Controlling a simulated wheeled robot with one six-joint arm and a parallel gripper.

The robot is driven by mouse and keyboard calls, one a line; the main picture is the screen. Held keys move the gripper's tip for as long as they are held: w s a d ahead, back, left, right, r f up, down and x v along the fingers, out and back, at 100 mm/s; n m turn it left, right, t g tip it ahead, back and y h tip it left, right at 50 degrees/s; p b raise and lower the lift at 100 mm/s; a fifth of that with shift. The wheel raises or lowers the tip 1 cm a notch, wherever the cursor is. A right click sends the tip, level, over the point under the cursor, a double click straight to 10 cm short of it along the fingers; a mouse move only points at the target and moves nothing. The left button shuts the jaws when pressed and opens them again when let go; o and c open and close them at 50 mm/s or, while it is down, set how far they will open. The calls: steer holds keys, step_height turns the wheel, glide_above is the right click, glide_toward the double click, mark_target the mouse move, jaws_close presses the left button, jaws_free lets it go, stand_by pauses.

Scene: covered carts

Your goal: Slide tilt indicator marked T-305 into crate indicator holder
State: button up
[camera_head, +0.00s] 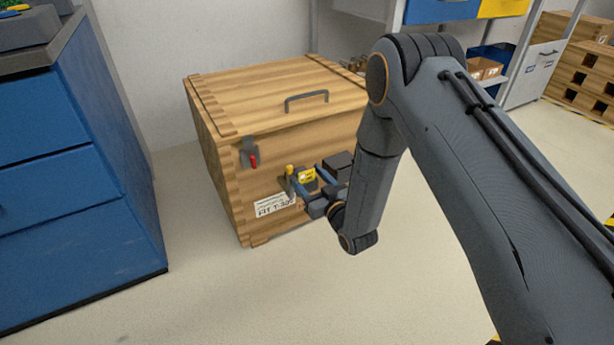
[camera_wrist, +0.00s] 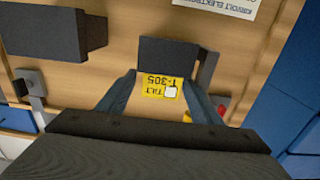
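The tilt indicator (camera_wrist: 161,88) has a yellow face reading TILT T-305. It sits between the two blue fingers of my gripper (camera_wrist: 159,84), which close against its sides. In the head view the indicator (camera_head: 307,175) is at the front face of the wooden crate (camera_head: 232,195), with my gripper (camera_head: 309,180) around it. A dark block (camera_wrist: 167,50) lies right beyond the indicator in the wrist view. I cannot tell whether this block is the holder, or whether the indicator touches it.
A latch with a red tab (camera_head: 251,158) is on the crate's left front. A yellow-topped grey fitting (camera_head: 289,172) stands close left of my gripper, above a white T-305 label (camera_head: 275,205). A second dark block (camera_wrist: 50,35) juts out nearby. A blue cabinet (camera_head: 70,180) stands left; floor in front is clear.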

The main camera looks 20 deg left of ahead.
steer(key=shift+s+a, duration=0.15)
steer(key=shift+s, duration=0.1)
steer(key=p+v, duration=0.2)
steer(key=v, duration=0.5)
steer(key=shift+d+p, duration=0.35)
steer(key=shift+d, duration=0.1)
stand_by(1.9)
